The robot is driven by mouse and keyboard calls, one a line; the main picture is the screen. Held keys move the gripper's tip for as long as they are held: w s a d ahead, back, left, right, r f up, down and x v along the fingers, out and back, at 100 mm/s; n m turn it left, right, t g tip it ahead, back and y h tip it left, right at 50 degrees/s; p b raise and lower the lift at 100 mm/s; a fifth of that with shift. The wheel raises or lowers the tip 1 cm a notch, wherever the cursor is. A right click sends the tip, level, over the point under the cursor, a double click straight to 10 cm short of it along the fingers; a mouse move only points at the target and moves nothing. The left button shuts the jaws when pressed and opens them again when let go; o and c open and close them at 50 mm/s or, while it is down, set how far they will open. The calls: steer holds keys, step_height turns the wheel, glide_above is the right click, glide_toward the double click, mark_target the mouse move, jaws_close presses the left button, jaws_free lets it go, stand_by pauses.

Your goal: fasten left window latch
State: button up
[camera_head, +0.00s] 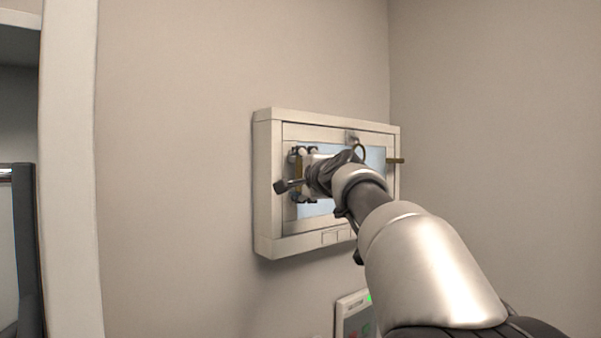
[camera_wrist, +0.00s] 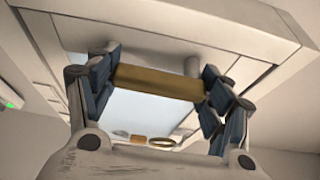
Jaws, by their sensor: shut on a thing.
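The window (camera_head: 268,190) is a white framed unit on the wall with a pale blue pane. My gripper (camera_head: 301,175) is at its left side, with one finger above the other. In the wrist view, the blue-padded fingers of my gripper (camera_wrist: 160,83) are closed on both ends of the brass handle of the left latch (camera_wrist: 158,82). A round post (camera_wrist: 192,66) stands behind the handle. In the head view the handle appears roughly upright, largely covered by my gripper. Whether the latch is engaged cannot be told.
A second brass handle (camera_head: 396,161) sticks out level over the window's right edge. A panel with a green light (camera_head: 355,312) is on the wall below. A side wall stands close on the right.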

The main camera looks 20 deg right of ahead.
steer(key=o, duration=1.5)
steer(key=shift+o, duration=0.2)
steer(key=s+a, duration=0.1)
steer(key=s, duration=1.1)
steer(key=shift+a, duration=0.15)
